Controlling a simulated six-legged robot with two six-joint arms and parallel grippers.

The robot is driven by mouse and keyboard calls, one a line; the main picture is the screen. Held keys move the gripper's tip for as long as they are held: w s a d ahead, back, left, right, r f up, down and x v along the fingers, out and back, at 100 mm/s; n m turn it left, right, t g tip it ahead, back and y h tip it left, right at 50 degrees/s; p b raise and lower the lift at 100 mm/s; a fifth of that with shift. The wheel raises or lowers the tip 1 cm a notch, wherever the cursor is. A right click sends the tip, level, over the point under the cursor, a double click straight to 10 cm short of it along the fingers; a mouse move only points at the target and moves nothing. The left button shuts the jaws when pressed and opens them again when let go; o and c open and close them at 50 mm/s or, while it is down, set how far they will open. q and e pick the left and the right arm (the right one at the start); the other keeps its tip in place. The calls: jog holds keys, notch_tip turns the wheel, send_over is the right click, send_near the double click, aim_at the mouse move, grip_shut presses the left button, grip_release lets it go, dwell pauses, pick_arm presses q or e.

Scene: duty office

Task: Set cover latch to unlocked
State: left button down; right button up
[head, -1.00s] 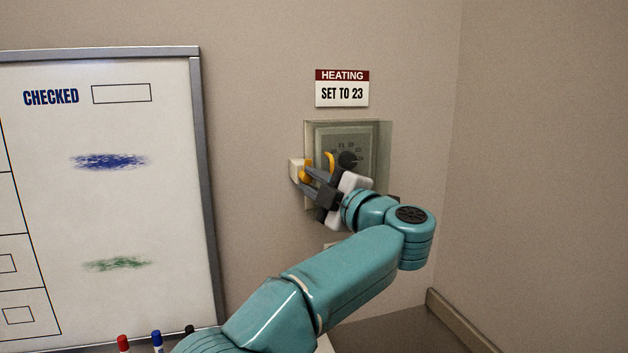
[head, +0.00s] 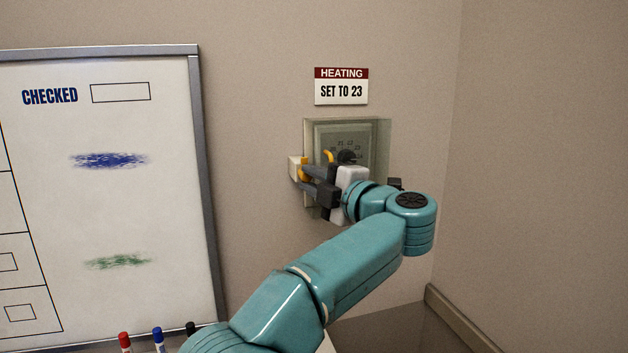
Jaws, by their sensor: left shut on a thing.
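The clear cover (head: 383,140) encloses a grey heating dial panel (head: 330,135) on the wall, with a dark round knob (head: 347,157). At its left edge is the cover latch, a cream block (head: 294,168) with a yellow-orange lever (head: 304,172). My left gripper (head: 306,178) reaches in from the right of the latch, its dark fingers shut on the yellow lever. The fingers hide part of the lever, and the hand hides the lower panel. A second curved yellow piece (head: 328,156) shows by the knob. My right gripper is not in view.
A sign reading HEATING, SET TO 23 (head: 341,87) is above the panel. A framed whiteboard (head: 120,200) is on the left, with red, blue and black markers (head: 158,339) below it. The wall corner is to the right.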

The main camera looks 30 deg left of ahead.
pick_arm(q)
jog(key=c, duration=1)
grip_release()
jog(key=shift+o, duration=0.2)
jog(key=shift+d, duration=0.1)
jog(key=b+v, duration=0.2)
jog(key=v, duration=1.4)
jog(key=shift+f, duration=0.1)
